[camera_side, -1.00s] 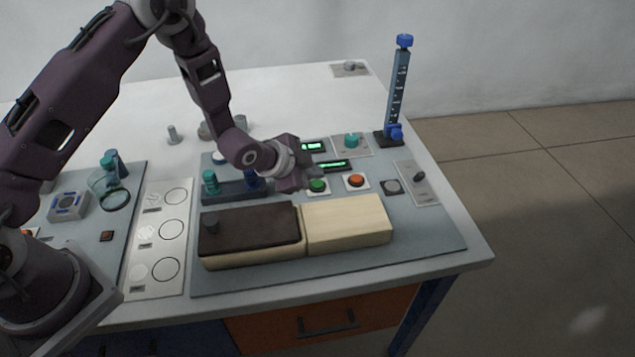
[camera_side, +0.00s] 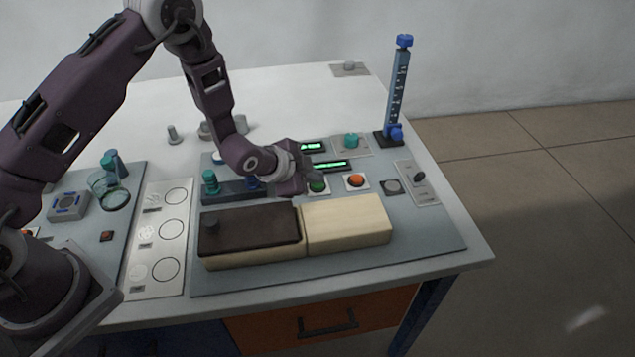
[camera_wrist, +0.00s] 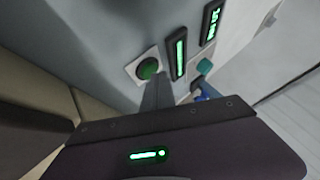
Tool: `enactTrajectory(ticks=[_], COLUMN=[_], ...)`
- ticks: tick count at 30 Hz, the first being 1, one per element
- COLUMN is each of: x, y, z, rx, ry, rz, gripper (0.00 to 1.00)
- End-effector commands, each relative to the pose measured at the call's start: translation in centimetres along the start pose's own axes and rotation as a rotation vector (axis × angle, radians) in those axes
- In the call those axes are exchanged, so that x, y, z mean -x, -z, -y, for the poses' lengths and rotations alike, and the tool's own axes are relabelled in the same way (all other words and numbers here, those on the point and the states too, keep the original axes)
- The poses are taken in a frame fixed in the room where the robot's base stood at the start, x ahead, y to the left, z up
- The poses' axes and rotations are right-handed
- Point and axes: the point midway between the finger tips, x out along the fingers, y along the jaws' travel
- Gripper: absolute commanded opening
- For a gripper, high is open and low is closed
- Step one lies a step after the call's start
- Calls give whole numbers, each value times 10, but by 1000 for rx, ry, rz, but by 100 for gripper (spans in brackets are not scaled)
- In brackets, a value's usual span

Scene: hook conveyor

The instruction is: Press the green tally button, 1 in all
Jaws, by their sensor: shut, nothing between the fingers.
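The green button (camera_side: 317,186) sits on a small white plate on the grey panel, just right of my gripper's tip in the side view. In the wrist view the green button (camera_wrist: 147,68) shows as a round dome on its white square plate. My gripper (camera_side: 304,186) is shut and empty, low over the panel. In the wrist view its grey fingers (camera_wrist: 156,84) end right beside the button's lower edge. I cannot tell whether they touch the button. Two green-lit displays (camera_side: 331,165) lie behind the button; their digits are too small to read here.
An orange button (camera_side: 356,180) is close on the right. A long cream and dark-brown block (camera_side: 347,222) lies in front. A holder with teal and blue parts (camera_side: 222,192) stands left of my gripper. A tall blue gauge (camera_side: 397,90) rises at the back right.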

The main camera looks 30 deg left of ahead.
Motion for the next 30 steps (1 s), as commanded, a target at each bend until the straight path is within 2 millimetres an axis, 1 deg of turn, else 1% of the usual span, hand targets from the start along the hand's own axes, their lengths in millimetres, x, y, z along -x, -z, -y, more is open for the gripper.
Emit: enactTrajectory(ticks=[20, 30], x=[-3, 9], y=[-4, 5], z=[-4, 3], rx=[0, 0], ry=[-5, -3], rz=[4, 2], gripper=[0, 0])
